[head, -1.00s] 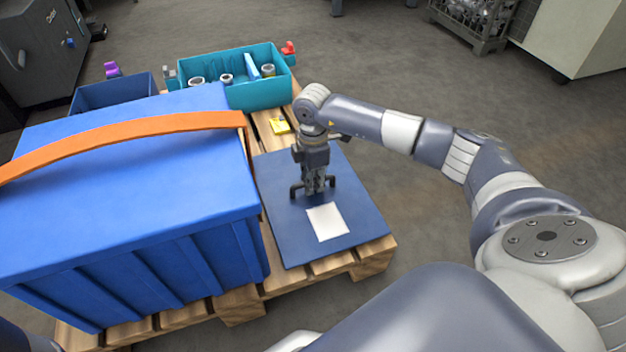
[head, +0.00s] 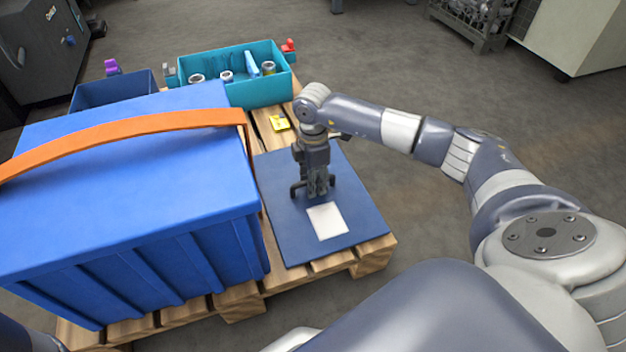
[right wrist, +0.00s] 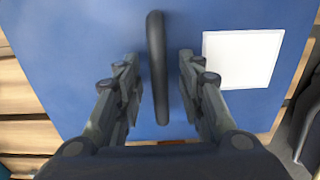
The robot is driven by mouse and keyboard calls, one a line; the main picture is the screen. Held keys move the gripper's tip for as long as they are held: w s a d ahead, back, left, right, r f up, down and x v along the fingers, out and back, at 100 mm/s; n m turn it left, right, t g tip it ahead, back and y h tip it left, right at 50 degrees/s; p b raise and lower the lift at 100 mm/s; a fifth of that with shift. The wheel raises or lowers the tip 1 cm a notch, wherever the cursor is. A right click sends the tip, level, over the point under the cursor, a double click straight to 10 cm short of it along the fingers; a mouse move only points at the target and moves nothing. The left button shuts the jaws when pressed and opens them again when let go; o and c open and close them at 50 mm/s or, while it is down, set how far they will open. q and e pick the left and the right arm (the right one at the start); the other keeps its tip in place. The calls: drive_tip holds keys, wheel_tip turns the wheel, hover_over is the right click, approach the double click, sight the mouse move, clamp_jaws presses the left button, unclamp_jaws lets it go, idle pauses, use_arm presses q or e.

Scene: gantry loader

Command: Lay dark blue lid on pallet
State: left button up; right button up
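The dark blue lid (head: 352,185) lies flat on the front right part of the wooden pallet (head: 372,256). It carries a white label (head: 327,221) and a black bar handle (head: 297,189). My right gripper (head: 318,193) points down over the handle. In the right wrist view the handle (right wrist: 157,65) stands between the two fingers of the right gripper (right wrist: 160,85), with a gap on each side, so the gripper is open around it. My left gripper is out of view.
A large blue lidded box (head: 120,185) with an orange strap (head: 120,133) stands left of the lid. A teal bin (head: 260,94) with several parts and a dark blue bin (head: 113,92) stand behind. A small yellow item (head: 279,123) lies on the pallet.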

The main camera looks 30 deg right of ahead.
wheel_tip(320, 180, up, 12)
drive_tip(key=shift+f, duration=0.15)
idle(0.7)
